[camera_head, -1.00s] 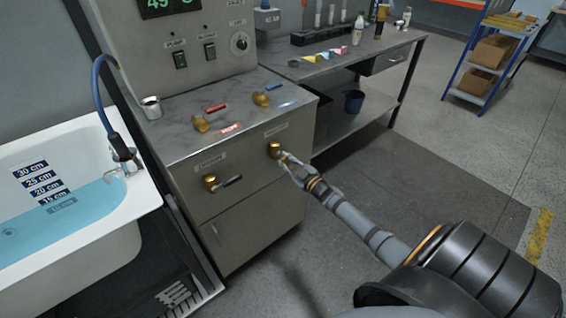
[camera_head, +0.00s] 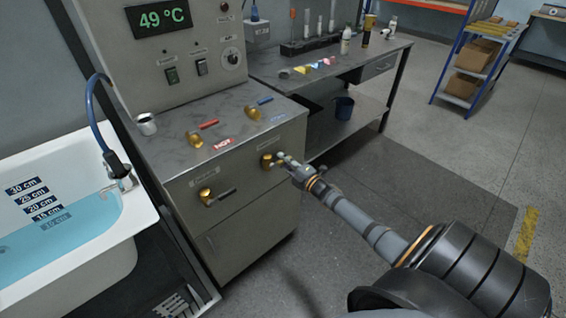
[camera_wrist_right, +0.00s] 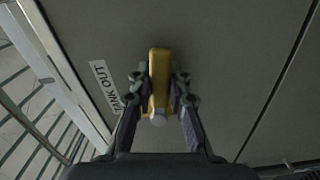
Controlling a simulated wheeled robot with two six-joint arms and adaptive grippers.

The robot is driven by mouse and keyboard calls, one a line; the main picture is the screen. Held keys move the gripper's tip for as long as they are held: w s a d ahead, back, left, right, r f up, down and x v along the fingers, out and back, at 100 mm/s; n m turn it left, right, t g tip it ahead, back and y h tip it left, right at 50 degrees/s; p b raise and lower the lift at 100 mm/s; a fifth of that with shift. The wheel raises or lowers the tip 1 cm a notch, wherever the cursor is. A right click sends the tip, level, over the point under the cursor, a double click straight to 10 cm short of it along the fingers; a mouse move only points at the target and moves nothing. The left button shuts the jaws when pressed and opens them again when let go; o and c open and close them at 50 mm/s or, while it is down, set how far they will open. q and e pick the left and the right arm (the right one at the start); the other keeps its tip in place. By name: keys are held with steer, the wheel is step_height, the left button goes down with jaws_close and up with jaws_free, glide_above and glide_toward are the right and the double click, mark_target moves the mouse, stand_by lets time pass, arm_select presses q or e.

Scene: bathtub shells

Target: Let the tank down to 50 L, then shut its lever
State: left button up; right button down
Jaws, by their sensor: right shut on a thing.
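The tank lever is a brass valve (camera_head: 267,161) on the upper right of the grey cabinet front. My right gripper (camera_head: 286,163) is at it, coming in from the right. In the right wrist view the yellow lever (camera_wrist_right: 159,75) lies between the fingers of my right gripper (camera_wrist_right: 160,100), which are shut on it. A white label reading TANK OUT (camera_wrist_right: 105,82) is beside it. The fingers partly hide the lever in the head view, so its angle is hard to tell there. I see no litre reading. My left gripper is out of view.
A second brass valve (camera_head: 206,195) with a dark handle is on the cabinet front. Two more taps, with red (camera_head: 208,124) and blue (camera_head: 265,100) handles, stand on top. The bathtub (camera_head: 127,218) at left holds blue water. A display (camera_head: 163,20) reads 49 °C.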

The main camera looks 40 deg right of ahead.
steer(key=shift+r+n, duration=0.3)
steer(key=shift+n, duration=0.5)
steer(key=c, duration=1.2)
jaws_free()
steer(key=shift+r, duration=0.1)
steer(key=shift+s, duration=0.1)
steer(key=s, duration=0.8)
steer(key=s+d, duration=0.1)
steer(key=s, duration=0.2)
steer(key=shift+s, duration=0.4)
